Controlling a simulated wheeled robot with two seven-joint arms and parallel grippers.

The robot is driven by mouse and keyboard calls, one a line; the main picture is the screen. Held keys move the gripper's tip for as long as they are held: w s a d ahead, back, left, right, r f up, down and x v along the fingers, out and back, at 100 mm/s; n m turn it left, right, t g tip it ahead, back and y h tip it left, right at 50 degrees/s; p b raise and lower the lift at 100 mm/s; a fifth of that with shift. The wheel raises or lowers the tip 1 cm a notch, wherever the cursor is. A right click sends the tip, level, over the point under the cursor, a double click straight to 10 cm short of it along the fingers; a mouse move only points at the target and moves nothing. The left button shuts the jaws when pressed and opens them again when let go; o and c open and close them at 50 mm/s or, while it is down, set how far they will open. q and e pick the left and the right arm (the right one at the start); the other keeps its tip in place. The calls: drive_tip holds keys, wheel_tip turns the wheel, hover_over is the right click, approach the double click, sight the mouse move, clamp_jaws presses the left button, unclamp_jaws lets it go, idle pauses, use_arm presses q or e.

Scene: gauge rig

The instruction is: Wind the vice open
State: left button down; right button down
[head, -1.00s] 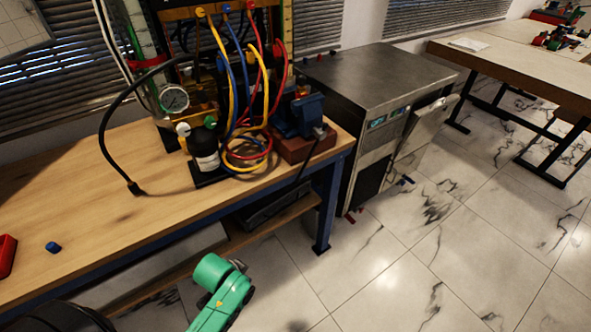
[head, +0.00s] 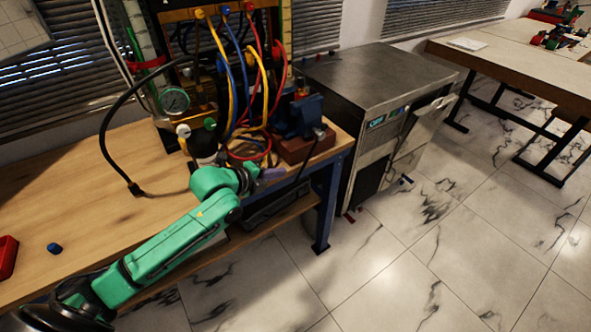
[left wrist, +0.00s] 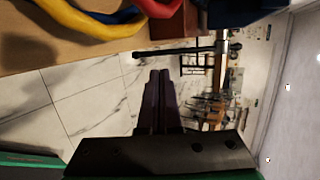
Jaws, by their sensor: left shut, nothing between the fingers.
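The blue vice (head: 300,115) stands on a red-brown block (head: 298,150) at the right end of the wooden bench. It also shows at the top of the left wrist view (left wrist: 238,12). A dark bar (left wrist: 180,48) with a pale upright piece at its right end shows below the vice there; it looks like the vice's handle. My left gripper (head: 272,173) is at the bench's front edge, in front of and left of the vice. Its fingers (left wrist: 158,95) are shut and empty, apart from the bar. My right gripper is not in view.
Yellow, blue and red hoses (head: 250,85) hang left of the vice. A dark bottle (head: 203,143) and a pressure gauge (head: 174,99) stand behind my left arm. A metal cabinet (head: 375,75) is right of the bench. The floor in front is clear.

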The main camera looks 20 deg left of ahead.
sight(302, 170)
use_arm(q)
drive_tip(key=x, duration=0.8)
drive_tip(key=shift+w+f, duration=0.15)
drive_tip(key=shift+w, duration=0.05)
drive_tip(key=shift+d+f+b, duration=0.1)
drive_tip(key=shift+f+b, duration=0.2)
drive_tip(key=shift+b, duration=0.05)
drive_tip(key=w+d+f+t+b, duration=0.1)
drive_tip(key=b, duration=0.3)
drive_tip(key=w+d+f+h+b, duration=0.1)
drive_tip(key=w+d+b, duration=0.1)
drive_tip(key=b, duration=0.2)
drive_tip(key=w+d+f+t+b, duration=0.1)
drive_tip(key=w+b, duration=0.1)
drive_tip(key=b, duration=0.2)
drive_tip(key=shift+w+d+f+t+h, duration=0.15)
drive_tip(key=shift+t+h, duration=0.15)
drive_tip(key=shift+w+d+b, duration=0.75)
drive_tip(key=shift+w+d, duration=0.25)
drive_tip(key=shift+w, duration=0.2)
drive_tip(key=shift+w+d, duration=0.2)
drive_tip(key=shift+w, duration=0.05)
